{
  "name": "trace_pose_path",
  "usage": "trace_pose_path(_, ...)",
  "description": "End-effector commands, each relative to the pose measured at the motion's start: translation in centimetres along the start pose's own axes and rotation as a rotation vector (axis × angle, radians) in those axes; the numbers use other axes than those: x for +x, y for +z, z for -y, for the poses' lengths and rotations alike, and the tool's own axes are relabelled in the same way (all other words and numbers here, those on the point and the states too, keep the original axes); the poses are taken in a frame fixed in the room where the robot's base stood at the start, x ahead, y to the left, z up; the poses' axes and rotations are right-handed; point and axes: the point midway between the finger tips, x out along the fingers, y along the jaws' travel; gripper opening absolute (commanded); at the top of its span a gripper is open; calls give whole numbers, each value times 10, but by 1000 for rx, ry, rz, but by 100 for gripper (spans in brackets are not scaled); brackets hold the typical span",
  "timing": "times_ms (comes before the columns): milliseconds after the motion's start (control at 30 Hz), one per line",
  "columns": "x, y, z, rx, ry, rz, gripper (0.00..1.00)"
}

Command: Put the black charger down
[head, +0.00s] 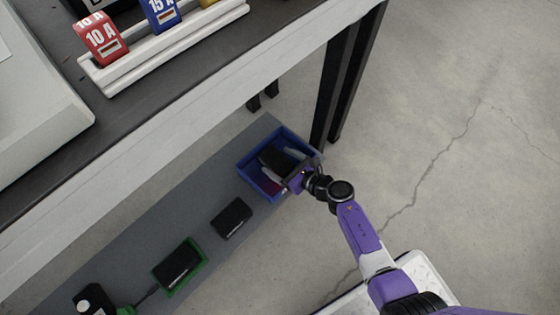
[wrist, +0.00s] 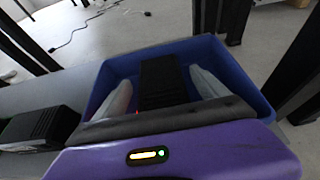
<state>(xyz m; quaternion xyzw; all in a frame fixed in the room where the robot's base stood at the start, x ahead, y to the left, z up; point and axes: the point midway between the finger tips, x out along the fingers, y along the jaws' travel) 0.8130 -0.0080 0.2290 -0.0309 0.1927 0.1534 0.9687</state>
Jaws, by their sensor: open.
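The black charger (head: 277,160) is inside a blue bin (head: 248,172) on the low grey shelf. In the wrist view, the charger (wrist: 163,80) lies between the two pale fingers of my gripper (wrist: 160,88), with the blue bin's wall (wrist: 250,80) around them. My gripper (head: 283,167) is open and reaches into the bin from its lower right side in the head view. The charger's lower part and the bin floor are mostly hidden, so I cannot tell whether the fingers touch the charger.
Another black box (head: 231,218) lies on the shelf left of the bin. Further left are a green tray (head: 203,272) with a black item in it and a black bottle (head: 92,301). Dark table legs (head: 340,85) stand close behind the bin. The workbench (head: 215,92) overhangs the shelf.

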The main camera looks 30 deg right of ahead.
Motion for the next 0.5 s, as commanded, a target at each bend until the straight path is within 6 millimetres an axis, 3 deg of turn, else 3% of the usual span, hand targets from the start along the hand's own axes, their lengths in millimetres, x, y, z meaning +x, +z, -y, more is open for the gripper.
trace_pose_path(167,-22,4,-1,1,0,-2,83)
trace_pose_path(500,-91,4,-1,1,0,-2,83)
